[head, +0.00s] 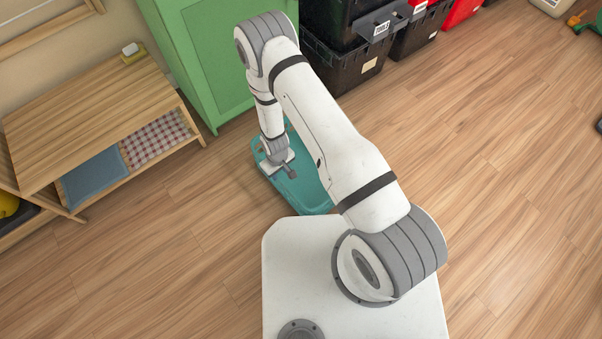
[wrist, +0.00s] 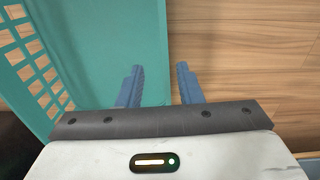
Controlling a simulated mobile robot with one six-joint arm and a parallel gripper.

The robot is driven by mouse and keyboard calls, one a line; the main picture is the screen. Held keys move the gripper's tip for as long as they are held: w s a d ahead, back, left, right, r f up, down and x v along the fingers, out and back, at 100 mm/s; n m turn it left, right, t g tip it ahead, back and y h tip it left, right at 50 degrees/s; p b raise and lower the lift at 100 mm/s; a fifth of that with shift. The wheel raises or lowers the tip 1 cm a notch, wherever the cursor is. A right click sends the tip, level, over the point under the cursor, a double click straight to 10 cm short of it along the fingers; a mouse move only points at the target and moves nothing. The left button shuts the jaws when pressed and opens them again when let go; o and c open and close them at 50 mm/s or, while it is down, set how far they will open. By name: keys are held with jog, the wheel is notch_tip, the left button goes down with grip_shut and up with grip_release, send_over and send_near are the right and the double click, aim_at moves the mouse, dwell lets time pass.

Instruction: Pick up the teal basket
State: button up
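The teal basket (head: 312,190) sits on the wooden floor in front of my base, partly hidden by my arm in the head view. In the wrist view, the basket (wrist: 120,40) fills the left half, with a lattice wall at far left and a straight right edge. My gripper (head: 285,170) is over the basket in the head view. In the wrist view, my gripper (wrist: 161,84) is open, its two blue-grey fingers apart. The left finger shows against the teal, the right one against floor, with the basket's edge between them in the picture. I cannot tell whether they touch it.
A green cabinet (head: 205,60) stands just behind the basket. Black totes (head: 340,65) are stacked at the back. A wooden bench (head: 95,110) with cloths on its lower shelf stands at left. The floor (head: 480,170) at right is clear.

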jog(key=f+b, duration=0.2)
jog(key=f, duration=0.1)
jog(key=f+b, duration=0.1)
jog(key=f, duration=0.1)
jog(key=shift+a+f, duration=0.2)
jog(key=shift+a, duration=0.2)
grip_shut()
dwell(1.1)
